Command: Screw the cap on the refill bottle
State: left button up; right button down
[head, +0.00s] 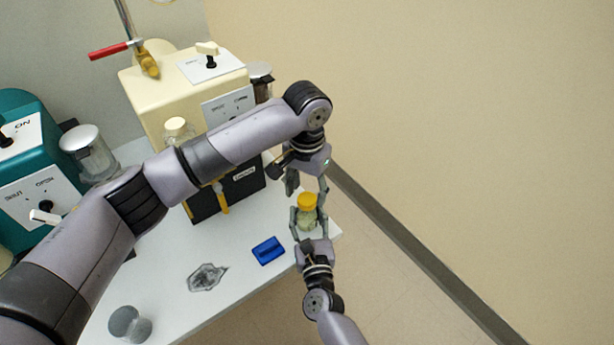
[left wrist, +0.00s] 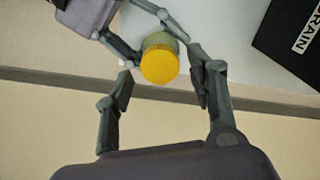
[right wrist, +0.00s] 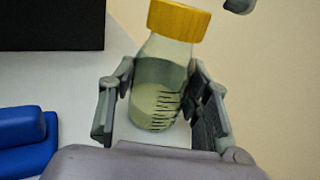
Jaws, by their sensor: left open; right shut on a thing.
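The refill bottle (right wrist: 155,95) is clear, with pale yellow-green liquid and dark graduation marks. My right gripper (right wrist: 163,100) is shut around its body; the bottle also shows in the head view (head: 306,218) near the table's right corner. The yellow cap (right wrist: 178,20) sits on the bottle's mouth; how tightly it is threaded cannot be told. My left gripper (head: 307,188) is open and empty, pointing down above the cap. In the left wrist view the cap (left wrist: 160,64) appears between and beyond the open fingertips, apparently untouched by them.
A blue block (head: 268,250), a crumpled clear-grey item (head: 206,277) and a grey round-topped jar (head: 130,324) are on the white table (head: 240,290). A cream machine (head: 160,95) with a black drain box (head: 243,190) stands behind, a teal machine (head: 30,150) at left.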

pick_arm(q)
jog(key=shift+f, duration=1.15)
jog(key=shift+c, duration=0.3)
jog(key=c, duration=1.1)
jog(key=shift+c, duration=0.2)
jog(key=o, duration=1.4)
jog(key=shift+r, duration=0.1)
notch_tip(320, 180, up, 12)
jog(key=shift+f, duration=0.1)
